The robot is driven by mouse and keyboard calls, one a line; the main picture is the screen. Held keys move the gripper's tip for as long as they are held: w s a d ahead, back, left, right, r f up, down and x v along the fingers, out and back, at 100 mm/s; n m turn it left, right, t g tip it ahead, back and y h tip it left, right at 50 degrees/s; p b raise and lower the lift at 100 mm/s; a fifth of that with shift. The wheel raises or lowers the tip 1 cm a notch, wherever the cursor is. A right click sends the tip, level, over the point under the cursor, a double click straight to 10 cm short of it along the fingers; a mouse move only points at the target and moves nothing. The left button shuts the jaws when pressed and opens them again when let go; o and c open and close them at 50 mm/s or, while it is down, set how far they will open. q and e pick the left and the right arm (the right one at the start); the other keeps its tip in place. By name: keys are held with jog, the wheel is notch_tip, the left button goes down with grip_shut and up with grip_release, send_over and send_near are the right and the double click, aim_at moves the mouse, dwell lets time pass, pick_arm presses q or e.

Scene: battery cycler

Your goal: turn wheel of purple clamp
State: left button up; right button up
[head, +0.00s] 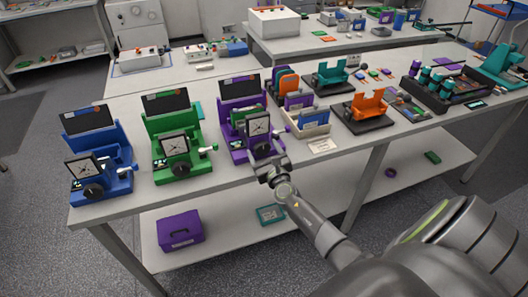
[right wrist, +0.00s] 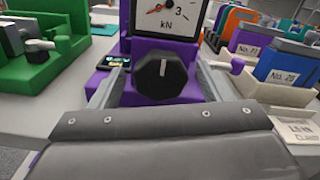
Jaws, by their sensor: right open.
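The purple clamp (head: 238,137) stands at the front edge of the table, right of the green and blue clamps, with a square dial gauge (head: 258,127) on its front. In the right wrist view its black wheel (right wrist: 160,78) sits below the dial (right wrist: 168,18), with a white pointer mark near its top. My right gripper (head: 266,160) is in front of the purple clamp and hides the wheel in the head view. Its fingers (right wrist: 155,85) are open, one on each side of the wheel, with visible gaps. My left gripper is not in view.
The green clamp (head: 172,150) and blue clamp (head: 95,165) stand to the left. A tray of numbered parts (head: 309,123) sits close on the right, with a small white label card (head: 322,146) before it. A purple box (head: 180,229) lies on the lower shelf.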

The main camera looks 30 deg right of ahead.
jog(key=c, duration=1)
jog(key=shift+o, duration=0.2)
jog(key=shift+m, duration=0.3)
